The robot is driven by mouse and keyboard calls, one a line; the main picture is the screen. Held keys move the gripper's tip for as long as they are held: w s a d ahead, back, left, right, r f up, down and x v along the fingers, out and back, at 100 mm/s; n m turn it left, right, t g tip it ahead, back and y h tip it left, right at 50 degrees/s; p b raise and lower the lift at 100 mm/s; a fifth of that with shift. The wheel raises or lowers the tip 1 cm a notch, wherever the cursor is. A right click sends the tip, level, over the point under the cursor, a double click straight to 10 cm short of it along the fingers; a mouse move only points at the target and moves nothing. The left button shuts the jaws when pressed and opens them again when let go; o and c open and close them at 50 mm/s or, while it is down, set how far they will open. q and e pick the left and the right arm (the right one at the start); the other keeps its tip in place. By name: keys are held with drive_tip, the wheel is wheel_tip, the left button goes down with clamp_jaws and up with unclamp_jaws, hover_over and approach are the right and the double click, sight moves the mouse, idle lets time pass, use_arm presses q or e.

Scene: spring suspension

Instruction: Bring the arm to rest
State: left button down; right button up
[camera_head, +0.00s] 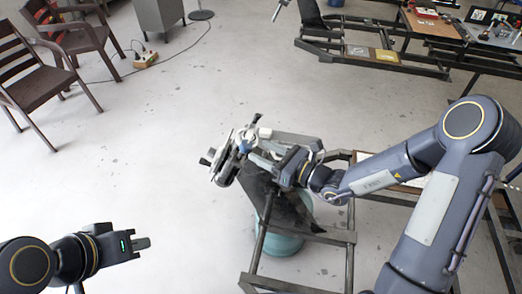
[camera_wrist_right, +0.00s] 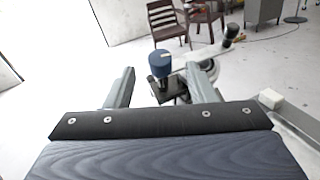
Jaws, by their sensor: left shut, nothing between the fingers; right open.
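My right arm (camera_head: 378,177) reaches in from the right over a dark metal frame. Its gripper (camera_head: 262,148) is open beside a grey and black mechanism (camera_head: 227,165). In the right wrist view the open fingers of this gripper (camera_wrist_right: 162,88) stand apart. A blue-capped cylinder (camera_wrist_right: 160,62) on a dark base shows beyond and between them; I cannot tell whether a finger touches it. My left gripper (camera_head: 141,243) is shut and empty over bare floor at the lower left. The mechanism's underside is hidden.
A metal frame (camera_head: 350,228) stands below my right arm, with a teal round container (camera_head: 283,243) behind its bars. Brown chairs (camera_head: 36,80) stand at the upper left. A workbench (camera_head: 432,24) with tools is at the upper right.

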idle(0.3)
drive_tip(key=s+d+r+n+g, duration=0.1)
drive_tip(key=s+r+n+g, duration=0.3)
drive_tip(key=s+n, duration=0.4)
drive_tip(key=s+r+n+g, duration=0.4)
drive_tip(key=s+r+n, duration=0.1)
drive_tip(key=s+n, duration=0.35)
drive_tip(key=s+d+f+n+t+h, duration=0.1)
drive_tip(key=s+d+n+h, duration=0.3)
drive_tip(key=d, duration=0.3)
drive_tip(key=s+d+f+n+t+h, duration=0.1)
drive_tip(key=s+d+n+h, duration=0.4)
drive_tip(key=d+h, duration=0.1)
drive_tip(key=shift+s+d+f+t, duration=0.2)
drive_tip(key=shift+d+t, duration=0.1)
drive_tip(key=shift+d, duration=0.15)
